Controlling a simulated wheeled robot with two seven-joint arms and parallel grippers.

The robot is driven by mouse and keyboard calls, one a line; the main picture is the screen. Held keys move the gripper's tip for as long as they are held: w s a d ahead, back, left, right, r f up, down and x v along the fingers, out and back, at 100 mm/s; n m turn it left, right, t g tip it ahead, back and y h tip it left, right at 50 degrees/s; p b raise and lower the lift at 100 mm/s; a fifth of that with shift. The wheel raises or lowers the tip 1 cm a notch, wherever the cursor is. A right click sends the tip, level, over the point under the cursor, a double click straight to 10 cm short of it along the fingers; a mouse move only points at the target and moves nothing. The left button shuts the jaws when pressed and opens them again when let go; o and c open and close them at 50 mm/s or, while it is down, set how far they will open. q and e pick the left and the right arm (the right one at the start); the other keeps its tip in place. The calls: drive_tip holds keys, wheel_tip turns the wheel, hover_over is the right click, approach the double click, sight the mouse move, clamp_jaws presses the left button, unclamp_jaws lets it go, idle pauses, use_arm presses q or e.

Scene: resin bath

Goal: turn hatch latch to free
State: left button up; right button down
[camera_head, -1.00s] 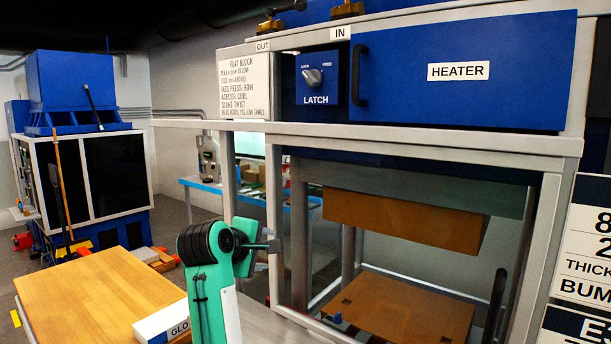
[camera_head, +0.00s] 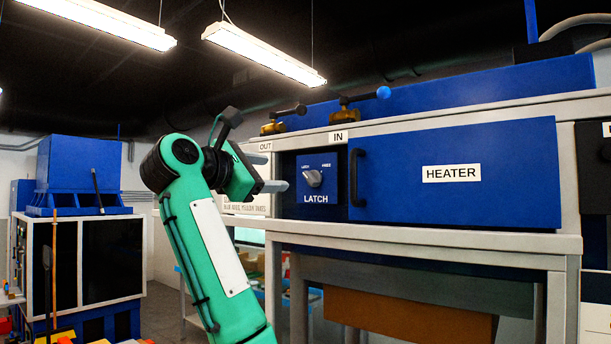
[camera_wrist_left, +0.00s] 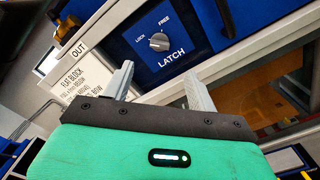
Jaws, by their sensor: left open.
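The latch knob (camera_head: 313,178) is a small grey dial on a blue panel (camera_head: 316,199) marked LATCH, left of the blue HEATER hatch (camera_head: 470,190). In the left wrist view the knob (camera_wrist_left: 159,41) shows between the words LOCK and FREE, its exact pointing hard to tell. My left gripper (camera_head: 274,173) is open, its fingers pointing right toward the panel, just left of the knob in the head view. In the left wrist view my left gripper (camera_wrist_left: 160,88) has its fingers apart and empty, with the knob beyond them, not touched. My right gripper is in neither view.
The hatch has a black upright handle (camera_head: 355,178) right beside the latch panel. Brass valves (camera_head: 273,127) with levers stand on the frame above. A white instruction sign (camera_wrist_left: 91,95) lies left of the panel. A grey ledge (camera_head: 420,242) runs below.

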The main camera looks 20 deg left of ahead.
sight(309, 177)
use_arm(q)
drive_tip(key=p+x, duration=0.5)
drive_tip(key=x, duration=0.6)
drive_tip(key=shift+w, duration=0.2)
drive_tip(key=shift+w+d+f, duration=0.1)
drive_tip(key=shift+w+d, duration=0.15)
drive_tip(key=shift+w, duration=0.4)
drive_tip(key=c, duration=1)
